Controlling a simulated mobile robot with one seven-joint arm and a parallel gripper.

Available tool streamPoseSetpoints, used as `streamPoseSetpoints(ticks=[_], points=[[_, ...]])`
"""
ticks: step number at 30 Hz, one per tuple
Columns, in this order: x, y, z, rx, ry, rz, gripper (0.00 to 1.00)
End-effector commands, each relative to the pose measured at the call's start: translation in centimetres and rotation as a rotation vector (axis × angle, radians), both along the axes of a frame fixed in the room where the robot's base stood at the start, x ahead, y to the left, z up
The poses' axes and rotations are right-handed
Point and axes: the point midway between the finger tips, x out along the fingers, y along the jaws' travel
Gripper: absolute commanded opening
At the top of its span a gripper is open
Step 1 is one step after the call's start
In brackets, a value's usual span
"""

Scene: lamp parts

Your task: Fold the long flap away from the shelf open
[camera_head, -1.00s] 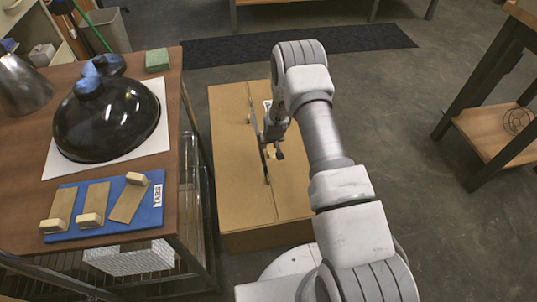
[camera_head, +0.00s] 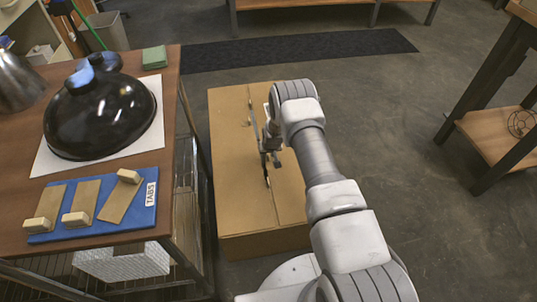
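A large cardboard box (camera_head: 235,190) stands on the floor beside the left table. Its top shows two long flaps meeting at a lengthwise seam. The left flap (camera_head: 230,150) lies on the table side and looks flat. The right flap (camera_head: 291,195) lies on the side away from the table and also looks flat, partly hidden by my arm. A small tan tab (camera_head: 250,122) shows near the seam. My gripper (camera_head: 270,160) is low over the box top at the seam. Its fingertips are small and partly hidden, so I cannot tell their opening or contact.
The table (camera_head: 18,190) at left carries a black dome (camera_head: 98,125) on white paper and a blue mat (camera_head: 100,225) with several wooden tabs. A dark-legged workbench (camera_head: 490,150) stands at right. Open floor (camera_head: 400,130) lies between the box and workbench.

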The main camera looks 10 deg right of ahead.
Motion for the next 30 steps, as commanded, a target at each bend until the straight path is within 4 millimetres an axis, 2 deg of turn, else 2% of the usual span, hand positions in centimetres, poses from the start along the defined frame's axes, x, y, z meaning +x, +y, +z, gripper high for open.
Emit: streamPoseSetpoints(ticks=[1,4,30], points=[[0.01,0.0,0.01,0.0,0.0,0.0,0.18],[0.0,0.0,0.02,0.0,0.0,0.0,0.0],[0.0,-0.01,0.03,0.0,0.0,0.0,0.0]])
